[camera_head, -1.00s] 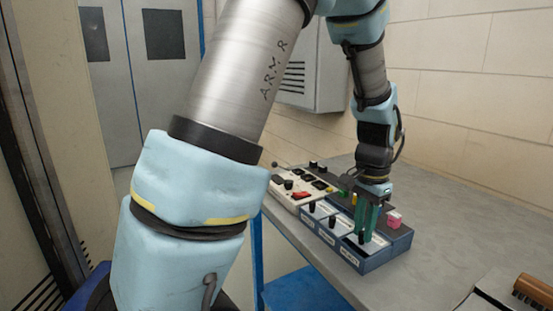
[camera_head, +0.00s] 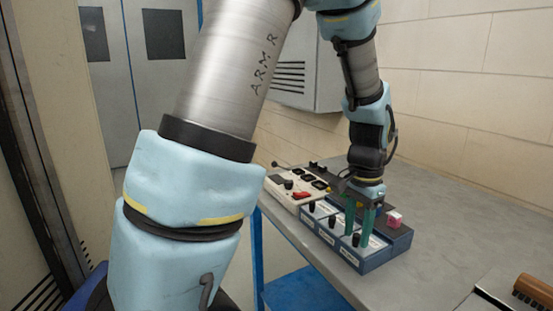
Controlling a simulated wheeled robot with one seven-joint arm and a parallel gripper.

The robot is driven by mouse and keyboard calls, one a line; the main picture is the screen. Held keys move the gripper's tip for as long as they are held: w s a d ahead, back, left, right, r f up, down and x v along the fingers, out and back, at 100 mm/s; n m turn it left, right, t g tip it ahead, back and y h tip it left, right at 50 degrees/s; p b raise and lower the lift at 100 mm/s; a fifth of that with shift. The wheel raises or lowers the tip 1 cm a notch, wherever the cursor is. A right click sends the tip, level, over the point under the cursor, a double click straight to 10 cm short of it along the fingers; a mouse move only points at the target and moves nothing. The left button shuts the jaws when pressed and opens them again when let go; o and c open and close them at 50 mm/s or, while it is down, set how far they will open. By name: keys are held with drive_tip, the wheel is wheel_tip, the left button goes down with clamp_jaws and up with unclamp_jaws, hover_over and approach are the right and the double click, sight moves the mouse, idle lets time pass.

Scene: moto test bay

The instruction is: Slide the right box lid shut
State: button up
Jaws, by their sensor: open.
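A blue box (camera_head: 374,262) with several compartments stands on the bench. Its lids are pale panels with upright black knobs. The right lid (camera_head: 375,243) is at the near right end, with its knob (camera_head: 356,240) near the front edge. My gripper (camera_head: 359,232) points down over this lid with its teal fingers apart. The fingertips are close to the knob, one to each side of it in the picture; I cannot tell whether they touch it. The fingers hide part of the lid, and how far it is open cannot be made out. A pink block (camera_head: 395,217) sits at the box's back right.
A white control panel (camera_head: 287,188) with a red switch (camera_head: 301,195) stands left of the box. A brown-handled brush-like item (camera_head: 533,291) lies at the lower right. The grey bench (camera_head: 440,225) is bare right of the box. A wall is behind.

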sight(357, 235)
wheel_tip(357, 235, up, 7)
drive_tip(key=p, duration=0.6)
drive_tip(key=shift+r, duration=0.1)
drive_tip(key=a+n+t, duration=0.1)
drive_tip(key=a+n, duration=1)
drive_tip(key=a, duration=1.3)
drive_tip(key=shift+s+a+t, duration=0.15)
drive_tip(key=shift+s+t, duration=0.15)
drive_tip(key=shift+o, duration=0.4)
drive_tip(key=shift+s+r, duration=0.1)
